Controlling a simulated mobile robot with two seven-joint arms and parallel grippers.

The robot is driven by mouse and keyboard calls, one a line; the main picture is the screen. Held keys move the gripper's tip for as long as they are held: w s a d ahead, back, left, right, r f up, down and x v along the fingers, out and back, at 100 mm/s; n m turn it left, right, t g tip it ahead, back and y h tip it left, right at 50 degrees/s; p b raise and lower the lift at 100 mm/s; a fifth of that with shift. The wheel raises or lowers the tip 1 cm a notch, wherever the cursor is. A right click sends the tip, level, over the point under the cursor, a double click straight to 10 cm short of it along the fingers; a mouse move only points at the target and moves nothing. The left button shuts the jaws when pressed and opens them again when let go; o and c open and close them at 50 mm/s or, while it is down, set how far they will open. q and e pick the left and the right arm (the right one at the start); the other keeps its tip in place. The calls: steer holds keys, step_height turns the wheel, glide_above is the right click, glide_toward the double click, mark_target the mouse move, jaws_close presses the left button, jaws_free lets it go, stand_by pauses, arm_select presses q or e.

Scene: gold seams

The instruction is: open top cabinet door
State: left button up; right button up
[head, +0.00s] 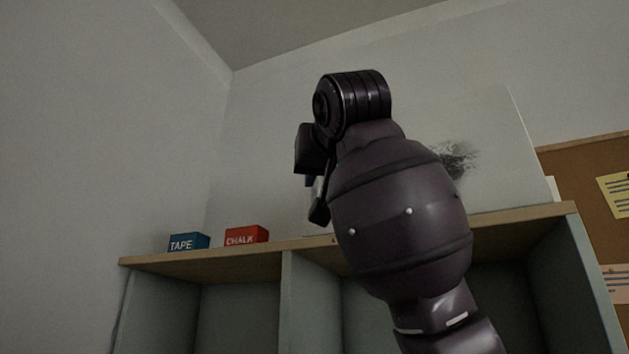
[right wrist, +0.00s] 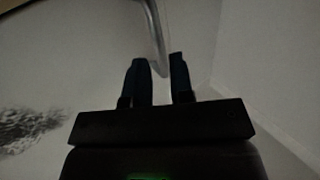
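A pale panel with a dark smudge (head: 500,140), which looks like the top cabinet door, stands above the wooden ledge in the head view. My right arm hides much of it. The smudge also shows on the pale surface at the left of the right wrist view (right wrist: 50,90). A curved metal handle (right wrist: 155,30) comes down from the top of that view. Its lower end lies between the spread fingers of my right gripper (right wrist: 160,80), with no clear grip on it. In the head view the right gripper (head: 318,195) is mostly hidden behind its wrist. My left gripper is not seen.
A blue TAPE box (head: 188,242) and a red CHALK box (head: 246,235) stand on the left of the wooden ledge (head: 215,265), above open compartments. A corkboard (head: 590,175) with notes is at the right. Bare wall fills the left.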

mark_target(315, 186)
steer(key=shift+w+a+p, duration=0.25)
steer(key=shift+w+p, duration=0.1)
steer(key=shift+w, duration=0.9)
steer(key=shift+w+a+p, duration=0.2)
steer(key=shift+w+p, duration=0.1)
steer(key=shift+w, duration=0.9)
steer(key=shift+c, duration=0.3)
jaws_close()
